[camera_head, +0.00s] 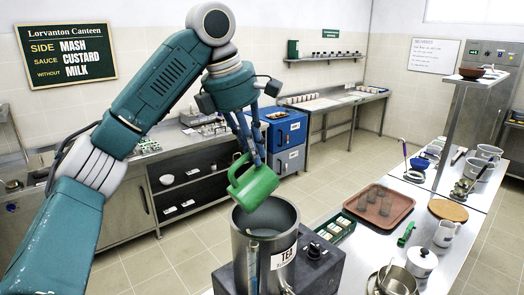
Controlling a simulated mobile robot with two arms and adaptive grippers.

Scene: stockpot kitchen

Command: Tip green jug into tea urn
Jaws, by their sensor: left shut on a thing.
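The green jug (253,185) hangs tilted above the tea urn, its lower edge close over the urn's open top. My left gripper (256,158) is shut on the green jug from above. The tea urn (268,262) is a grey metal cylinder with an open top and a label reading TEA. I cannot tell what is in the jug. My right gripper is not in view.
Right of the urn are a green tray of small packets (335,228) and a brown tray (379,212) with several glasses. A white lidded pot (421,262) and a metal pan (398,281) stand at the front right. Open floor lies behind the urn.

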